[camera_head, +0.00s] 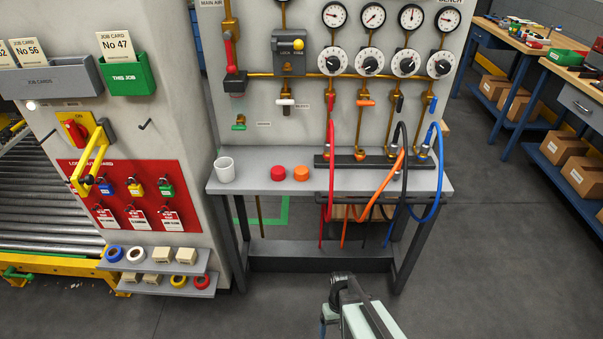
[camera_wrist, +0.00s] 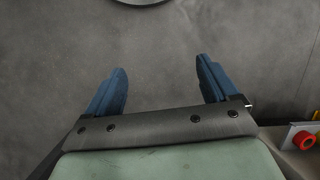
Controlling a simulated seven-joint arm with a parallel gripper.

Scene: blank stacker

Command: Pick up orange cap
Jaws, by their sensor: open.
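The orange cap (camera_head: 301,173) sits on the grey shelf table (camera_head: 400,183), just right of a red cap (camera_head: 278,173). It does not show in the wrist view. My arm shows at the bottom of the head view, in front of and below the table, well apart from the cap. My gripper (camera_wrist: 161,88) shows in the wrist view with its two blue fingers spread and nothing between them. The fingertips are hard to make out in the head view.
A white cup (camera_head: 224,169) stands at the table's left end. A black manifold (camera_head: 365,160) with red, orange, black and blue hoses takes up the right half, the hoses hanging over the front edge. Gauges and valves line the panel behind. Floor in front is clear.

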